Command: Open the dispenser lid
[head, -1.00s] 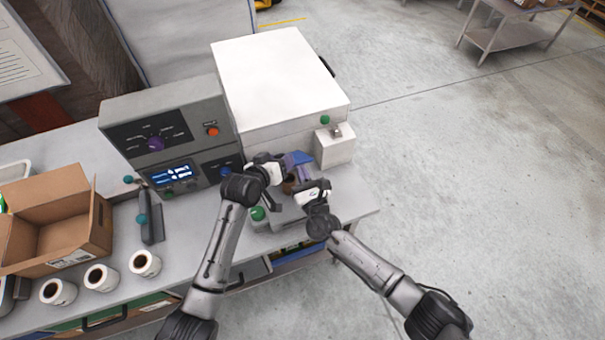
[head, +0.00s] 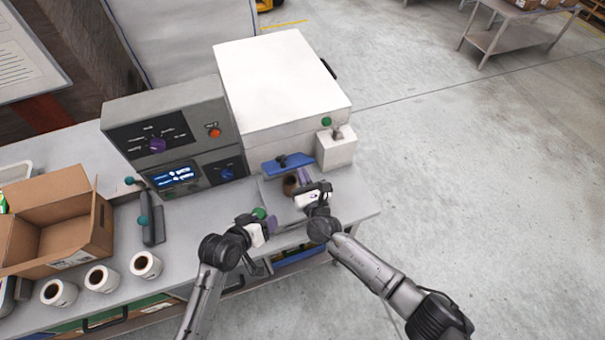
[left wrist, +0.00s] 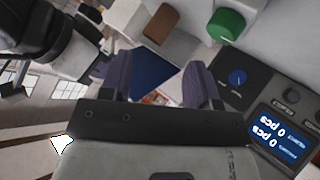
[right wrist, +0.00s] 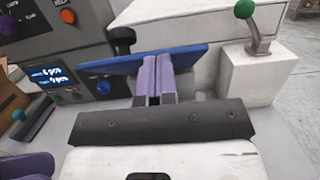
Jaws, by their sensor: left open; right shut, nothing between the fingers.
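The dispenser's blue lid (head: 287,163) is a flat panel with a small dark knob, at the front of the white cabinet. It looks raised and tilted, with a brown roll (head: 290,186) in front of and below it. My right gripper (head: 304,176) is shut and empty just in front of the lid. In the right wrist view its purple fingers (right wrist: 158,80) overlap the blue lid (right wrist: 115,66); I cannot tell whether they touch it. My left gripper (head: 271,224) is open, lower and nearer the bench's front edge, apart from the lid. Blue shows between its fingers in the left wrist view (left wrist: 155,78).
A green knob (head: 259,213) is close beside my left gripper. A grey control box (head: 165,135) stands left, and a white box with a green-tipped lever (head: 337,150) stands right. A cardboard box (head: 95,235) and label rolls (head: 146,265) occupy the left bench.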

